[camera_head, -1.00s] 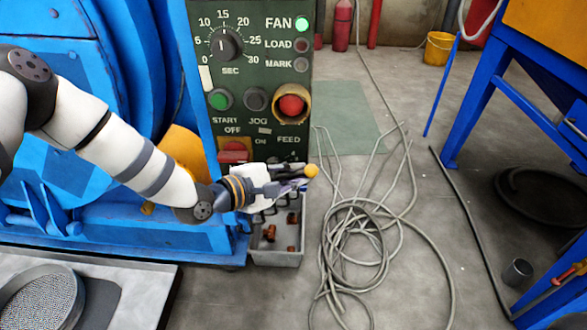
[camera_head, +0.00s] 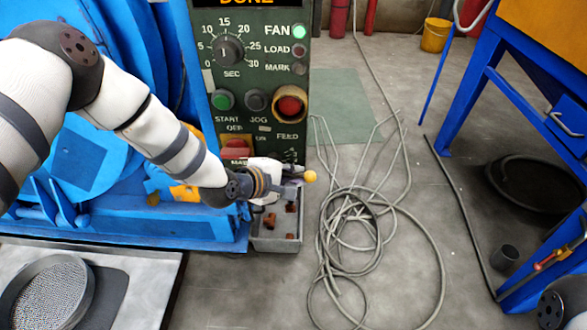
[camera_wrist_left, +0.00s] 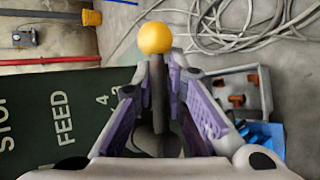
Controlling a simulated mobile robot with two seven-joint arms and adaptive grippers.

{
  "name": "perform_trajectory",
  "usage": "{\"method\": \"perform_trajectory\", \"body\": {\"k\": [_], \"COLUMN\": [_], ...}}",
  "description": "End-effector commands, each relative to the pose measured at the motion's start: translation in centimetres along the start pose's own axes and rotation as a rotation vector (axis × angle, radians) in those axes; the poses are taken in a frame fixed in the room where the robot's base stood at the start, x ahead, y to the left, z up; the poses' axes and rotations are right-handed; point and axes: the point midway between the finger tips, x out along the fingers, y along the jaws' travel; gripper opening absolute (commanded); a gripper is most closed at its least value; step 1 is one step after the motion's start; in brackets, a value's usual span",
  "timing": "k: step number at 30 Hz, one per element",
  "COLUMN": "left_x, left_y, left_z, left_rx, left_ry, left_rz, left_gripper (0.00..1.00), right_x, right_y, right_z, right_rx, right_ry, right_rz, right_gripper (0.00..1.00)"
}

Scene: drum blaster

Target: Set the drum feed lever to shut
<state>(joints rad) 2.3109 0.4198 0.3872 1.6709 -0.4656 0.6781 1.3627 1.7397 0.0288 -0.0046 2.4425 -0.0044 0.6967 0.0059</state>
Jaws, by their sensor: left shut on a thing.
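The feed lever's yellow ball knob (camera_head: 310,176) sticks out at the lower right of the green control panel (camera_head: 260,135), below the FEED label. In the left wrist view the knob (camera_wrist_left: 155,38) is just beyond my fingertips, with the dark lever shaft (camera_wrist_left: 157,85) running back between the fingers. My left gripper (camera_head: 291,172) is shut on the lever, and it also shows in the left wrist view (camera_wrist_left: 156,75). The wrist hides the lever's base and most of its scale; I cannot read the setting. My right gripper is out of view.
The panel carries a dial (camera_head: 229,50), a lit FAN lamp (camera_head: 299,31), a red mushroom button (camera_head: 290,105) and a red switch (camera_head: 236,149). A grey bin (camera_head: 276,244) stands below my gripper. Loose cable (camera_head: 350,225) lies on the floor to the right.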

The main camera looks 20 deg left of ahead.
Motion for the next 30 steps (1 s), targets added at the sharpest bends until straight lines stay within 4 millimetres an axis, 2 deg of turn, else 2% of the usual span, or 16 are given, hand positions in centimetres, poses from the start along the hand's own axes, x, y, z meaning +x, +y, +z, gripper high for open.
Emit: {"method": "perform_trajectory", "body": {"k": [1,3,30], "left_x": [-0.1,0.0,0.5], "left_y": [-0.7,-0.9,-2.5], "left_z": [0.7,0.7,-0.3], "left_rx": [0.013,0.035,0.254], "left_ry": [-0.003,0.013,0.202], "left_rz": [-0.03,-0.047,-0.223], "left_gripper": [0.0,0.0,0.0], "right_x": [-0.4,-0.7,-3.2], "right_y": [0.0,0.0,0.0], "right_z": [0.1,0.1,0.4], "right_rx": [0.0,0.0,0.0], "right_ry": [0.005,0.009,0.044], "right_rz": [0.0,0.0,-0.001], "right_gripper": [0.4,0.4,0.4]}}
